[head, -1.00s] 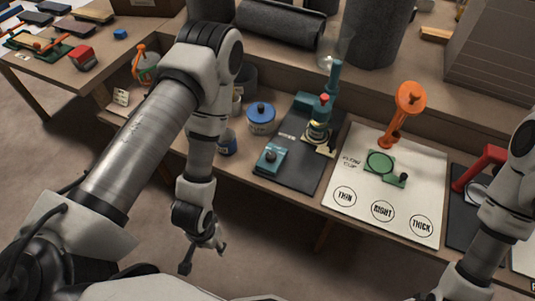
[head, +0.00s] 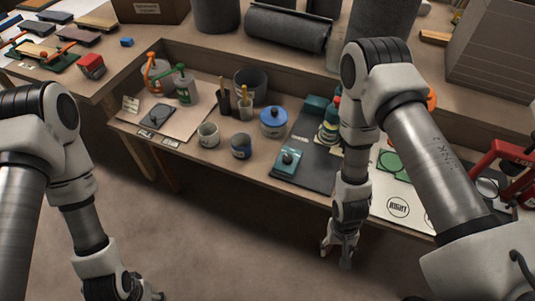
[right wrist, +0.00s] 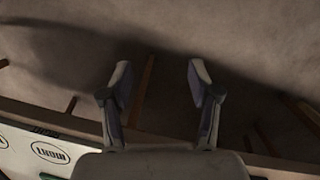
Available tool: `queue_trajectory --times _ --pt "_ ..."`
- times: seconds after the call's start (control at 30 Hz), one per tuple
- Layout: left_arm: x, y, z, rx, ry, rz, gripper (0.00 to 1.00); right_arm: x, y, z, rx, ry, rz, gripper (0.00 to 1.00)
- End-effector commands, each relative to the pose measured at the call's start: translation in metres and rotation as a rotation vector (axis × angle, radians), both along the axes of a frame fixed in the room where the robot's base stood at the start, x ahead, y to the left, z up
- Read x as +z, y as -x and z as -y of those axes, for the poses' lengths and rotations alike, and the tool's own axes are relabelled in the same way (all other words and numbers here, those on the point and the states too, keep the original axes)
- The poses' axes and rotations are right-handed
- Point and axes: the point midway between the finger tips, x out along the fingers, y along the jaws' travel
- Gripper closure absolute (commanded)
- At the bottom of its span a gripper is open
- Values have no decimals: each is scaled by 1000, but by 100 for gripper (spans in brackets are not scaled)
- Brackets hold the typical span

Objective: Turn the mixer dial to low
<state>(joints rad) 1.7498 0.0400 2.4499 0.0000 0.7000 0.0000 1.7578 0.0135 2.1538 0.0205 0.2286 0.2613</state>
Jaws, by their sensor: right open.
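The mixer stands on a dark mat (head: 308,177) on the bench; its teal control box (head: 287,162) at the mat's front left carries a small dark dial (head: 287,158). The dial's setting is too small to read. The mixer's teal stand (head: 316,104) is behind, partly hidden by my right arm. My right gripper (head: 336,257) hangs in front of the bench edge, right of the control box and touching nothing. In the right wrist view its fingers (right wrist: 160,78) are apart and empty. My left gripper (head: 138,289) is at the bottom left, partly cut off, its fingers unclear.
Floor is clear before the bench.

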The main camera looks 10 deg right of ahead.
Motion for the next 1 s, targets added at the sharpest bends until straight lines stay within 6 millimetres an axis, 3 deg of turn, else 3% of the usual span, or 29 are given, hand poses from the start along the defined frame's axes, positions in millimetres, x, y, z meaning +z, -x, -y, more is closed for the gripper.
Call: queue_trajectory --times 0.27,0.37,0.5,0.6,0.73,1.0 --pt "21 0 0 0 0 0 46 14 -108 -12 -141 30 -6 38" --pt "33 0 0 0 0 0 46 37 -166 -24 -185 37 18 38" --pt "55 0 0 0 0 0 46 93 -254 -48 -222 31 90 38" --pt "67 0 0 0 0 1 46 128 -295 -65 -219 22 144 38" --pt "68 0 0 0 0 0 46 130 -307 -71 -213 18 166 38" --pt "74 0 0 0 0 0 46 81 -306 -70 -213 18 167 38"
